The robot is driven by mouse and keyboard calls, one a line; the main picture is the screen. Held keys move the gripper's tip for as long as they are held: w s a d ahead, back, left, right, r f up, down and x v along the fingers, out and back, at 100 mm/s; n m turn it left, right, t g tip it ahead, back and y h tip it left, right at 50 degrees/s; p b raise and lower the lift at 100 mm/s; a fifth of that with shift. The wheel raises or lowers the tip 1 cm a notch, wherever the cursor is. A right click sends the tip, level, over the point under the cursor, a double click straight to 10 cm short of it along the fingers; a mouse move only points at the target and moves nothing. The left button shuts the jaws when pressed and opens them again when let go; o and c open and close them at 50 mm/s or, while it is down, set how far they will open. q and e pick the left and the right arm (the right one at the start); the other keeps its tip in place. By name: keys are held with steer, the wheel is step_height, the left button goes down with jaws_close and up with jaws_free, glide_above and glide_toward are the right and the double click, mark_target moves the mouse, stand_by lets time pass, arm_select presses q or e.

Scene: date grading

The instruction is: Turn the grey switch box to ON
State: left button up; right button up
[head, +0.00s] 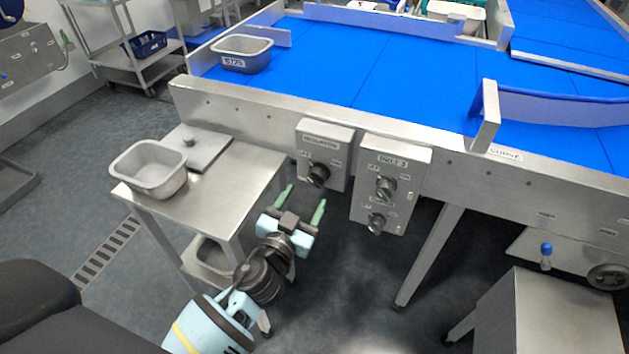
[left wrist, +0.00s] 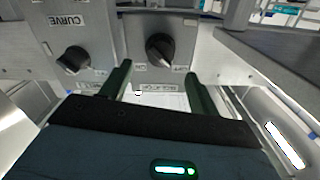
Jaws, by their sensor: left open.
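A grey switch box (head: 325,138) with one black rotary knob (head: 318,174) hangs on the side of the blue conveyor. A second grey box (head: 408,155), with two black knobs, hangs just right of it. My left gripper (head: 301,198) is open and empty, below and in front of the single-knob box. In the left wrist view the single knob (left wrist: 160,47) lies beyond and between the green fingertips (left wrist: 158,75), apart from them. A knob on the other box (left wrist: 74,60) shows at left, near a CURVE label. I cannot tell the single knob's setting. My right gripper is not in view.
A steel side table (head: 228,180) with a grey tub (head: 150,168) and a flat plate stands left of my gripper. The conveyor side rail (head: 240,108) runs above the boxes. A conveyor leg (head: 428,258) and a steel cabinet (head: 560,318) stand at right.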

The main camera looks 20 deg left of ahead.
mark_target(314, 183)
arm_select(q)
steer(key=shift+w+d, duration=0.1)
steer(key=shift+w, duration=3.3)
steer(key=shift+c, duration=0.4)
steer(key=c, duration=0.9)
